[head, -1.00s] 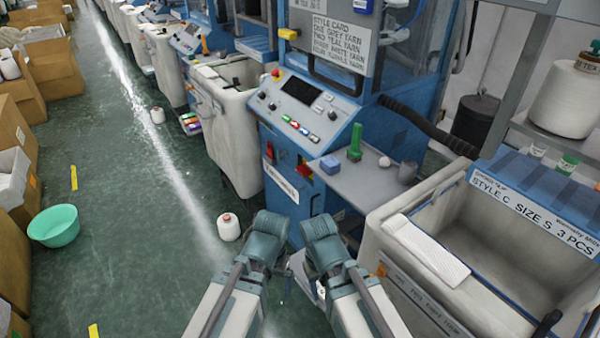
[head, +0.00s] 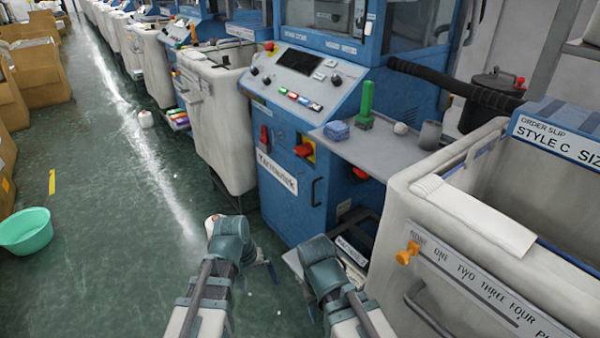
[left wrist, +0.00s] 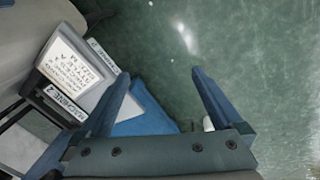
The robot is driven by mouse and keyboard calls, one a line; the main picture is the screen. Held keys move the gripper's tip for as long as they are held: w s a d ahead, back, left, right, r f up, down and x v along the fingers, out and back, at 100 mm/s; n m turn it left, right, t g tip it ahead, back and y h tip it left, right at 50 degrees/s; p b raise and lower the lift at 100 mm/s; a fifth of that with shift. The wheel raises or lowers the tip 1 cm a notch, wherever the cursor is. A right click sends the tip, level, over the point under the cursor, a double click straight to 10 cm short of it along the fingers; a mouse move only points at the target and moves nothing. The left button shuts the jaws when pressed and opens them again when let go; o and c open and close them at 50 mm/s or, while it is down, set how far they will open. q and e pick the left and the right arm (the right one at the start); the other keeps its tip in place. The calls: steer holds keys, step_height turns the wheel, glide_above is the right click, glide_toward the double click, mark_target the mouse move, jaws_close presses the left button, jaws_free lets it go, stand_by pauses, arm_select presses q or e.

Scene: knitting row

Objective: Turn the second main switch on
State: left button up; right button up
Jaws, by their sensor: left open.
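The nearest blue machine (head: 325,195) stands in the middle of the head view. On its front is a red rotary switch (head: 304,150) on a yellow plate, beside a separate long red part (head: 264,134) to its left. I cannot tell the switch's setting, nor from a number which machine this is. My left gripper (left wrist: 161,72) is open and empty in the left wrist view, its fingers apart over the floor and near a labelled machine part. In the head view both my arms are low, in front of and below the switch, not touching it. My right gripper's fingers are mostly hidden.
A grey shelf (head: 375,150) sticks out right of the switch, with a green-handled tool and a blue block. A large white bin (head: 450,225) with an orange knob stands at the right. A teal bowl (head: 25,232) is on the floor at left. The floor aisle at left is mostly clear.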

arm_select(q)
steer(key=w+d+f+n+t+h+b, duration=0.1)
steer(key=w+d+f+n+h+b, duration=0.15)
steer(key=w+f+n+b, duration=0.4)
steer(key=n+t+h+p, duration=0.1)
steer(key=n+t+h, duration=0.85)
steer(key=n, duration=0.75)
glide_toward(298, 153)
steer(key=shift+g+h, duration=0.3)
steer(key=shift+g, duration=0.15)
steer(key=x, duration=1.1)
steer(key=shift+w+a+r, duration=0.15)
steer(key=shift+w+a, duration=0.05)
steer(key=shift+w, duration=0.05)
arm_select(e)
step_height(298, 153, down, 8)
steer(key=shift+r, duration=0.1)
arm_select(q)
steer(key=c, duration=1.2)
steer(key=shift+o, duration=0.2)
